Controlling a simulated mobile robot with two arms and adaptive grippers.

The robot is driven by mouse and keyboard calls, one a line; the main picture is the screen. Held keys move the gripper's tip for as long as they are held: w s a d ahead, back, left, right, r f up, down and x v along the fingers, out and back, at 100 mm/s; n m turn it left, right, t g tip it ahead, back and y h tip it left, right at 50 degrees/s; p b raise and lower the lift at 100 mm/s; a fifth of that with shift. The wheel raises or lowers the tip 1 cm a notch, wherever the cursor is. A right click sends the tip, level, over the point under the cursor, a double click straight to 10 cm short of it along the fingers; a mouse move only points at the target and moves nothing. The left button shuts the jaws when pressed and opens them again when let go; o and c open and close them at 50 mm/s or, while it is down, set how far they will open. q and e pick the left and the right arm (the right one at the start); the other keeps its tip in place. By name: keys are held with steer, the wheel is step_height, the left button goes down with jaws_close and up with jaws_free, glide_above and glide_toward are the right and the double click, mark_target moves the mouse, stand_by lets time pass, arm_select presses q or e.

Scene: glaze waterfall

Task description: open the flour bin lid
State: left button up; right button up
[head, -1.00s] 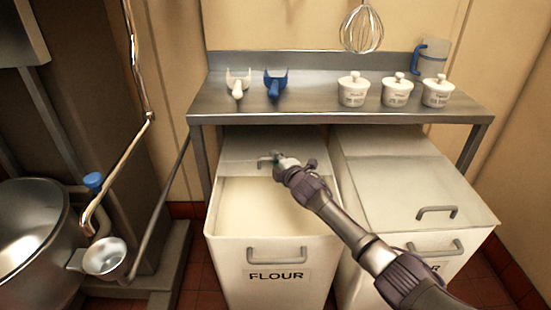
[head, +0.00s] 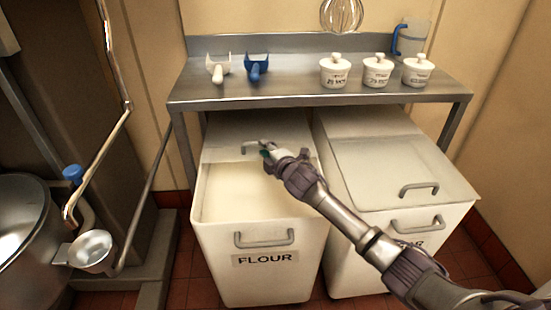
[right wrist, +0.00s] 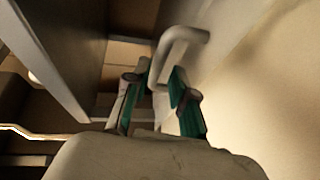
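The flour bin (head: 215,255) is white with a FLOUR label, at the centre of the head view. Its lid (head: 225,150) is slid toward the back, and pale flour (head: 245,190) shows in the open front part. The lid's grey bar handle (head: 250,148) lies near the lid's front edge. My right gripper (head: 268,153) is at the right end of this handle. In the right wrist view its green-padded fingers (right wrist: 158,88) stand apart, with one end of the handle (right wrist: 185,36) between or just beyond their tips; contact is unclear. My left gripper is not in view.
A second white bin (head: 400,170) with its lid closed stands at the right, under my right arm. A steel shelf (head: 300,95) above the bins holds two scoops (head: 256,68) and three lidded white pots (head: 376,72). A large steel bowl (head: 20,235) is at the left.

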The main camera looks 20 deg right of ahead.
steer(key=a+v, duration=0.1)
steer(key=v, duration=0.6)
steer(key=shift+s+d, duration=0.3)
steer(key=shift+d, duration=0.2)
